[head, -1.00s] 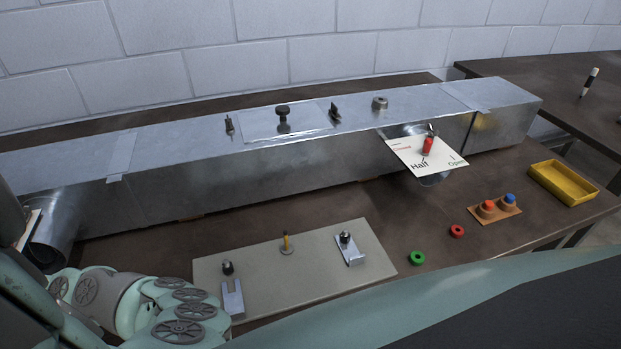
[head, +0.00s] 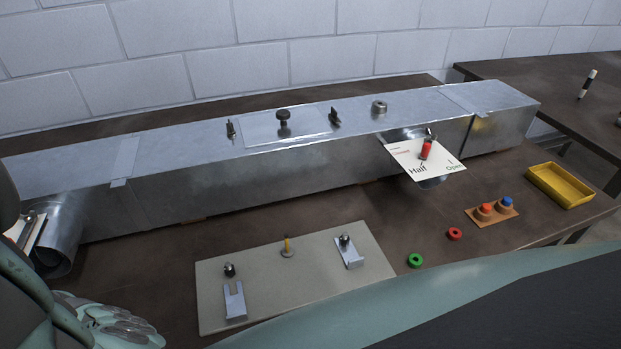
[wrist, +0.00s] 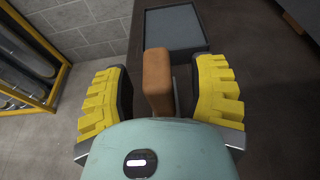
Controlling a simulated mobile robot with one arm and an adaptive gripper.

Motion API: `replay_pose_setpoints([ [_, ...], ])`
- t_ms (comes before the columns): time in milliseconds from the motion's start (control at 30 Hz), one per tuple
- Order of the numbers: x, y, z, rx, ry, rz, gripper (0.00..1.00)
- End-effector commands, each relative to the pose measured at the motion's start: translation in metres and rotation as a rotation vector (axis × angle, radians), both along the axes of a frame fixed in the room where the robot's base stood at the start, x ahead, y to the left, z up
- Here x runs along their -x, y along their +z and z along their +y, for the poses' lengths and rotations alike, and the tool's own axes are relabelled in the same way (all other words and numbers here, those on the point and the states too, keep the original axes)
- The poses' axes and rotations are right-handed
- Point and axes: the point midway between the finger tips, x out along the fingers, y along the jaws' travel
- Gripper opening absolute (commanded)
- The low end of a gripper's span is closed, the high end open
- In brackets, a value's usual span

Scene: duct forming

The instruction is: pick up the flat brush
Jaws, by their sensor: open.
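In the wrist view a brown, wood-coloured block-like piece (wrist: 157,82) stands between the two yellow fingers of my gripper (wrist: 162,92). It looks like the handle of the flat brush; no bristles show, and its near end is hidden behind the gripper's body. My gripper is open, with a gap visible on each side of the brown piece.
A dark grey tray (wrist: 174,50) lies beyond the brown piece. A yellow-framed rack (wrist: 55,68) with dark cylinders stands at left. In the head view, a long metal duct (head: 250,165), a pale board (head: 300,285) and a yellow tray (head: 561,186) occupy the bench.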

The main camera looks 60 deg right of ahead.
Motion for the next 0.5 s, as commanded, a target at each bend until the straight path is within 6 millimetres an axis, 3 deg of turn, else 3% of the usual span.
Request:
replay_pose_setpoints([
  [233, 0.0002, -0.0001, 0.0008, 0.000, 0.002, 0.000, 0.60],
  [500, 0.0001, 0.0001, 0.0005, 0.000, 0.001, -0.001, 0.32],
])
